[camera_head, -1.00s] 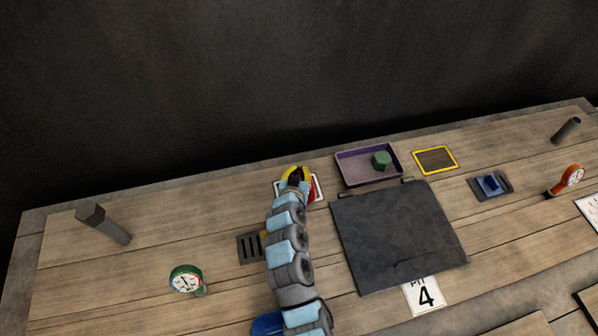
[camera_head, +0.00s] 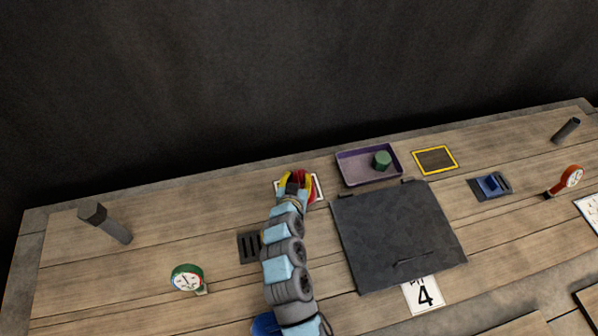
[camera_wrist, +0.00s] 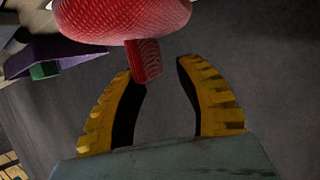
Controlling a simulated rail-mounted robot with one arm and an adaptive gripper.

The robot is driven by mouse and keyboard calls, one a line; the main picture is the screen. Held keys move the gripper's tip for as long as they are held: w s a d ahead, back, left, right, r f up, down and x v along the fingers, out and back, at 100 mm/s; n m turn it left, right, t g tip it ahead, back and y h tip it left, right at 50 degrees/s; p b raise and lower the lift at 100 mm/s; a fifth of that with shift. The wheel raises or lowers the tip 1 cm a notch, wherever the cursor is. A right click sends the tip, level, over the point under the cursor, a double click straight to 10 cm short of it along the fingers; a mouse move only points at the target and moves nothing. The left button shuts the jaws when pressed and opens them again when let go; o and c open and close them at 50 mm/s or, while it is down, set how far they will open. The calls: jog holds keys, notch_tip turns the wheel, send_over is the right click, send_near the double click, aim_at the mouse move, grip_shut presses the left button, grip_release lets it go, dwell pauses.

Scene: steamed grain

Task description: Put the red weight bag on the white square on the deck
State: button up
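The red weight bag (camera_head: 312,187) is at the white square (camera_head: 319,184) at the back of the deck, left of the purple tray. My gripper covers much of both in the head view, so I cannot tell how fully the bag lies inside the square. In the wrist view the bag (camera_wrist: 120,18) shows as a rounded red body with a short red tab (camera_wrist: 147,62). My gripper (camera_head: 298,180) is at the bag. Its yellow fingers (camera_wrist: 155,65) stand apart in the wrist view; the tab is near the left fingertip, with a gap to the right one.
A purple tray (camera_head: 347,173) holds a green block (camera_head: 382,160). A dark hatch plate (camera_head: 395,235) lies right of my arm. A yellow-framed square (camera_head: 435,160) is farther right. A slotted vent (camera_head: 249,247) and green-rimmed gauge (camera_head: 187,278) are left. Left deck has free room.

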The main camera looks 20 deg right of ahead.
jog(key=v, duration=0.8)
jog(key=shift+p, duration=0.45)
